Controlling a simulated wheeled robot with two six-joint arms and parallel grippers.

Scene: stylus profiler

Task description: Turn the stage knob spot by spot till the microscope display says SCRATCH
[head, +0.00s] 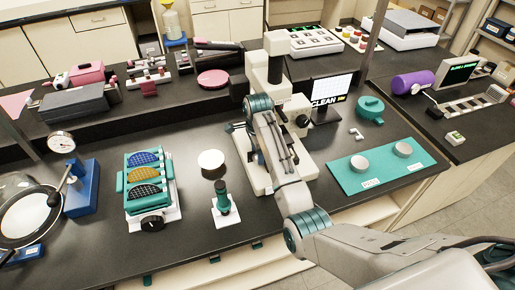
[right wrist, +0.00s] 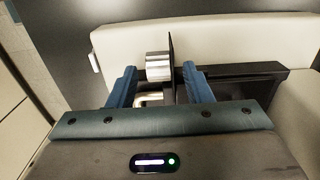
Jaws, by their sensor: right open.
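The microscope (head: 276,62) stands mid-bench, partly hidden behind my right arm. Its display (head: 333,88), to the right of it, reads CLEAN. In the right wrist view my right gripper (right wrist: 160,75) is open, with one blue finger on each side of a shiny metal cylinder, which looks like the stage knob (right wrist: 158,66). The knob sits between the fingertips, with gaps visible on both sides. In the head view the stage and this knob are hidden by my arm. My left gripper is out of view.
To the left stand a green-topped stamp-like tool (head: 222,198), a rack of coloured discs (head: 145,185) and a blue dial gauge stand (head: 82,190).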

